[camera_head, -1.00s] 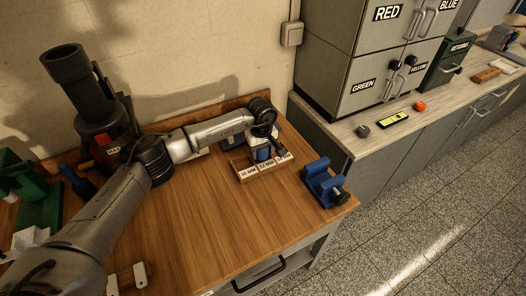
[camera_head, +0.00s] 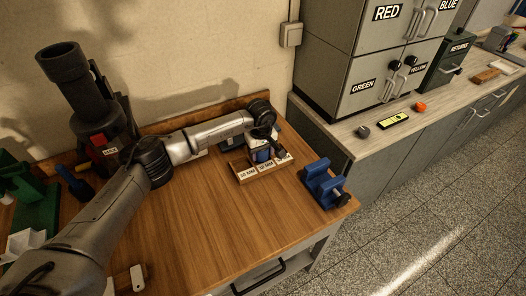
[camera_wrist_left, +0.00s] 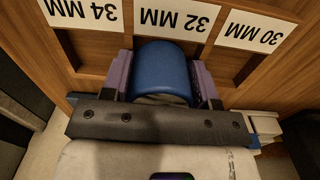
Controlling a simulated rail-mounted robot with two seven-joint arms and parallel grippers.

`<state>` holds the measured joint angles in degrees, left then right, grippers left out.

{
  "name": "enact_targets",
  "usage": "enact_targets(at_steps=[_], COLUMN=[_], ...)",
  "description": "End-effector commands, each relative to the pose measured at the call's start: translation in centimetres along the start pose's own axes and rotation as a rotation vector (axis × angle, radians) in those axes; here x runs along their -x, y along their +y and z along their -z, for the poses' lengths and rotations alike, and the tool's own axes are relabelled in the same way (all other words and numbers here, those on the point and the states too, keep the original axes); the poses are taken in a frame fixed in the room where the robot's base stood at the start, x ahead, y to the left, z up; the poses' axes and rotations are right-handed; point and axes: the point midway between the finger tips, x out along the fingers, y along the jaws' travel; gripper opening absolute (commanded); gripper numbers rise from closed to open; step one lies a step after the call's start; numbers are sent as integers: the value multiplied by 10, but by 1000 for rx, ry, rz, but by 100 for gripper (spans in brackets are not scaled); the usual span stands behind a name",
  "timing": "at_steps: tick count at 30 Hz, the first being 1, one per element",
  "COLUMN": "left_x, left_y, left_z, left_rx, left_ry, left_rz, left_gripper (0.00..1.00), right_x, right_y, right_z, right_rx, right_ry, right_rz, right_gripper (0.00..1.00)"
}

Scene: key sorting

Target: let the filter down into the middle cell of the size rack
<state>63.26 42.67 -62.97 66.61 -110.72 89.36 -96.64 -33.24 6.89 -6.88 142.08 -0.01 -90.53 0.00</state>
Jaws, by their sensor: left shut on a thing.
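My left gripper (camera_wrist_left: 163,76) is shut on the blue filter (camera_wrist_left: 163,68), a rounded cylinder between its two purple fingers. In the head view the left gripper (camera_head: 264,143) is over the wooden size rack (camera_head: 238,167), and the filter (camera_head: 261,155) shows as a small blue patch below it. In the wrist view the filter lines up with the middle cell behind the 32 MM label (camera_wrist_left: 172,17), between the 34 MM label (camera_wrist_left: 85,12) and the 30 MM label (camera_wrist_left: 254,31). The filter's lower end is hidden, so I cannot tell how deep it sits. My right gripper is not in view.
A blue vise-like block (camera_head: 322,186) stands to the right of the rack near the bench edge. A dark, tall device (camera_head: 98,110) stands at the back left. The wooden bench top (camera_head: 205,225) in front of the rack is clear.

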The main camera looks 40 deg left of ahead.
Motion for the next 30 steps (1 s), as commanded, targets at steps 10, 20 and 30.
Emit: enact_targets(at_steps=[10, 20, 30], left_x=[4, 9, 10], left_y=[-6, -5, -4], left_z=[4, 3, 4], left_rx=[8, 6, 8], left_ry=[1, 0, 3], left_rz=[14, 8, 5], left_gripper=[27, 61, 84], right_x=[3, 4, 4], right_y=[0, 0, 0], right_z=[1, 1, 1], right_rx=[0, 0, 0], right_ry=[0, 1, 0], right_rz=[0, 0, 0], right_gripper=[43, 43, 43])
